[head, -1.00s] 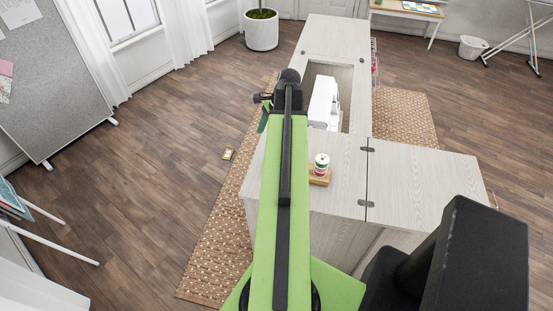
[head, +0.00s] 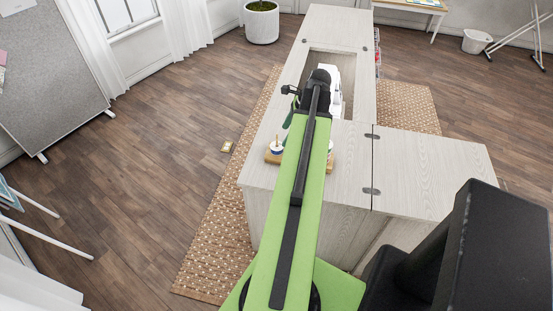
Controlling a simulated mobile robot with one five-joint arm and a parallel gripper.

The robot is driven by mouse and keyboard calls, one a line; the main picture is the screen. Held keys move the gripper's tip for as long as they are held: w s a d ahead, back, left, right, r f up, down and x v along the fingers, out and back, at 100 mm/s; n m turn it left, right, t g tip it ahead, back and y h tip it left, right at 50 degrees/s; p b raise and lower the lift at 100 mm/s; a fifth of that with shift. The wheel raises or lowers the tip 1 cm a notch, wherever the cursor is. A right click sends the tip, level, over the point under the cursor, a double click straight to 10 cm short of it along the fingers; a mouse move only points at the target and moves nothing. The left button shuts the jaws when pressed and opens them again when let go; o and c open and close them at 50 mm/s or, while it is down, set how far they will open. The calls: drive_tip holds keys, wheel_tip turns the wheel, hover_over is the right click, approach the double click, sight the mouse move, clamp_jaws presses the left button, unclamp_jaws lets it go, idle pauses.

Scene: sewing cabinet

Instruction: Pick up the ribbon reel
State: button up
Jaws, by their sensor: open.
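A wooden board (head: 271,158) lies on the pale cabinet top, partly behind my arm. A small round white-and-blue piece with an upright peg (head: 277,146) stands on its left end. To the right of my arm, only a sliver of a white round piece (head: 330,148) shows; it looks like the reel-shaped item with red and green seen earlier. I cannot tell for sure which is the ribbon reel. My gripper (head: 289,121) is open, beyond and above the board. Its fingers are mostly hidden by my arm, and I see nothing held.
A white sewing machine (head: 336,90) sits in the cabinet's opening, partly behind my arm's end. The cabinet top (head: 348,178) is clear right of the board, as is its side leaf (head: 430,170). A patterned rug (head: 215,235) lies underneath.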

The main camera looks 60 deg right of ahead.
sight(278, 147)
drive_tip(key=shift+b+x, duration=0.45)
drive_tip(key=shift+x, duration=0.8)
drive_tip(key=shift+f, duration=0.15)
drive_tip(key=b+x, duration=0.5)
drive_tip(key=shift+a, duration=0.1)
drive_tip(key=shift+c, duration=0.3)
drive_tip(key=c, duration=1.4)
drive_tip(key=shift+o, duration=0.2)
